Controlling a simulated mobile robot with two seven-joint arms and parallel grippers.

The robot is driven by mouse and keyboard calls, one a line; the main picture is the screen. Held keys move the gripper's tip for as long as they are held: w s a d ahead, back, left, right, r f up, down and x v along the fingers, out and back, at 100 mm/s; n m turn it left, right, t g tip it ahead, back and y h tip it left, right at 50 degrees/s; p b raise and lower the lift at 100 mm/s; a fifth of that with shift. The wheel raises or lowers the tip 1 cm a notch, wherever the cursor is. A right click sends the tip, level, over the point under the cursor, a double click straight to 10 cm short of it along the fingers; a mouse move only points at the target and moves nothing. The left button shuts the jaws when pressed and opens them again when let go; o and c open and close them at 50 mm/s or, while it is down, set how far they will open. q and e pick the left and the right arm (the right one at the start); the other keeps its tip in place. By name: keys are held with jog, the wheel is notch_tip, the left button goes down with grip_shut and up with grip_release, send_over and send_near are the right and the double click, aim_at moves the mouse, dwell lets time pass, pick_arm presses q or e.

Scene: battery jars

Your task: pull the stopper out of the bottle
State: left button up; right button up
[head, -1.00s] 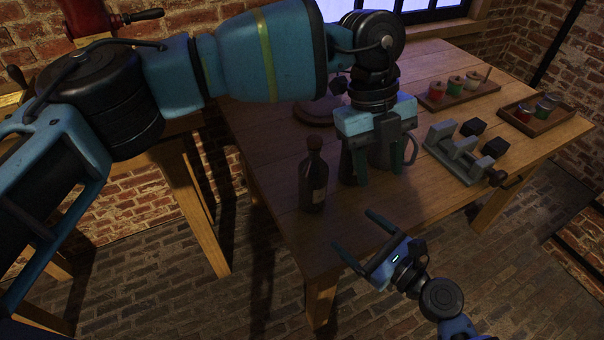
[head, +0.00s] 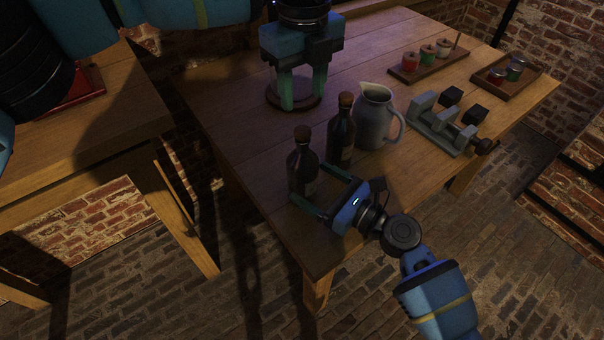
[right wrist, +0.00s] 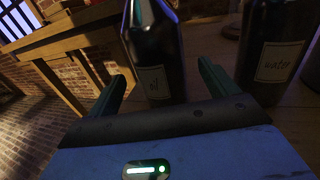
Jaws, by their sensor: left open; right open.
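Two dark bottles with brown stoppers in their necks stand upright on the table (head: 235,140). The nearer bottle (head: 302,160), with its stopper (head: 302,133), has a partly readable label in the right wrist view (right wrist: 155,60). The other bottle (head: 341,132), with its stopper (head: 346,100), stands behind it to the right; its label reads "water" in the right wrist view (right wrist: 277,62). My right gripper (head: 313,184) is open, its fingers on either side of the nearer bottle's body; contact is unclear. My left gripper (head: 303,98) is open and empty, pointing down behind the bottles.
A grey jug (head: 374,118) stands right of the bottles. Farther right is a grey holder (head: 436,136) with black blocks. Two wooden trays with small jars, one left (head: 402,76) and one right (head: 531,86), lie at the back. A round board (head: 313,101) lies beneath my left gripper.

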aim_at(303, 130)
jog(key=x, duration=0.5)
jog(key=shift+w+a, duration=0.2)
jog(key=shift+a, duration=0.05)
jog(key=c, duration=1.4)
pick_arm(q)
jog(key=shift+o, duration=0.6)
pick_arm(e)
jog(key=shift+c, duration=0.3)
pick_arm(q)
jog(key=shift+o, duration=0.3)
jog(key=shift+s+d+r, duration=0.1)
jog(key=shift+s+d, duration=0.05)
jog(key=shift+s, duration=0.25)
jog(key=shift+s+d+r+m+t+y, duration=0.9)
jog(key=shift+s+r+m+t, duration=0.5)
jog(key=shift+s+r+t, duration=0.55)
jog(key=x, duration=1.2)
jog(key=shift+f, duration=0.2)
